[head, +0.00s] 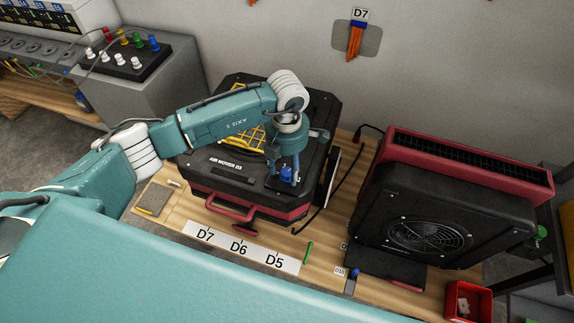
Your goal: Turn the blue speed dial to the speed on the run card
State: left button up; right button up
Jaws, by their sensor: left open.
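The black and red air mover labelled "AIR MOVER D3" (230,178) stands on the wooden bench. The blue speed dial (286,173) sits on its top near the front right corner. My left gripper (285,168) points down at the dial, open, with its fingers close around it. I cannot tell whether they touch it. The dial's setting is too small to read. I cannot make out a run card with a readable speed. My right gripper is not in view.
A second black and red air mover (450,205) stands to the right. A label strip reading D7, D6, D5 (240,247) lies in front. A small red bin (468,302) is at the lower right. A grey box with coloured plugs (160,85) is at the left.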

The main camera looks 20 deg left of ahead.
pick_arm(q)
jog(key=shift+f, duration=0.35)
jog(key=c, duration=1.1)
jog(key=shift+c, duration=0.2)
jog(key=shift+f+n+b, duration=0.1)
jog(key=shift+n+b, duration=0.55)
jog(key=shift+n, duration=0.35)
jog(key=n+b, duration=0.1)
jog(key=n, duration=0.2)
jog(key=shift+n+b, duration=0.3)
jog(key=shift+b, duration=0.05)
jog(key=n+b, duration=0.1)
jog(key=n, duration=0.3)
jog(key=shift+n+b, duration=0.5)
jog(key=shift+n, duration=0.6)
